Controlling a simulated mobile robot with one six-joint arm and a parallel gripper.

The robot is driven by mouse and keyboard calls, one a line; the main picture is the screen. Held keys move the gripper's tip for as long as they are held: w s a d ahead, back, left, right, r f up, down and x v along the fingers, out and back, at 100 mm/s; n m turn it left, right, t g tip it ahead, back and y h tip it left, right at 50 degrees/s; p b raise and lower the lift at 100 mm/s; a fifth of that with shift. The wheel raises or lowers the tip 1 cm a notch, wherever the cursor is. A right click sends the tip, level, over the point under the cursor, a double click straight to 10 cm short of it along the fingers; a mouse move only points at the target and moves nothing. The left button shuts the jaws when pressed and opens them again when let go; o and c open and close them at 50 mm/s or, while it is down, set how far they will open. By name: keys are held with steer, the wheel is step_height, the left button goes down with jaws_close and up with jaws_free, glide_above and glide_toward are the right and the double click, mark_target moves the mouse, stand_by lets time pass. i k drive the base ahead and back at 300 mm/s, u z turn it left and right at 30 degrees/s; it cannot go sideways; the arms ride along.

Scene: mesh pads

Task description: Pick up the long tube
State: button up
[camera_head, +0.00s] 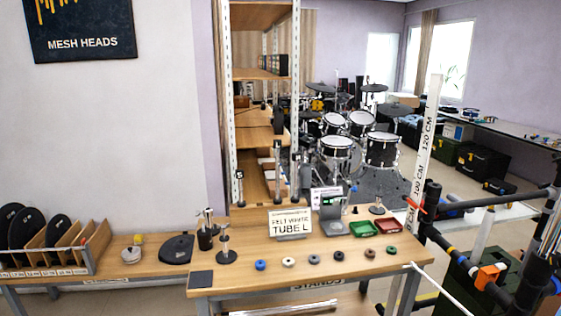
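Several slim metal tubes or rods stand upright on dark bases along the back of the wooden table (330,262). The tallest rod (277,172) is near the middle, with a second tall one (295,178) just right of it and a shorter one (240,188) to the left. A long silver tube (290,308) lies low under the table's front edge, partly cut off by the frame. A white sign (290,223) seems to read "felt washer tube L". I cannot tell which one is the long tube. My gripper is not in view.
Several small rings lie along the table front, with green (363,229) and red (386,225) trays behind. A tall white measuring strip (425,140) and black pipes (490,203) stand at right. A wooden rack (60,258) holds black pads at left. A drum kit (350,145) is behind.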

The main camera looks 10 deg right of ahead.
mark_target(277, 143)
steer(key=u, duration=0.1)
steer(key=i, duration=0.95)
steer(key=z, duration=0.05)
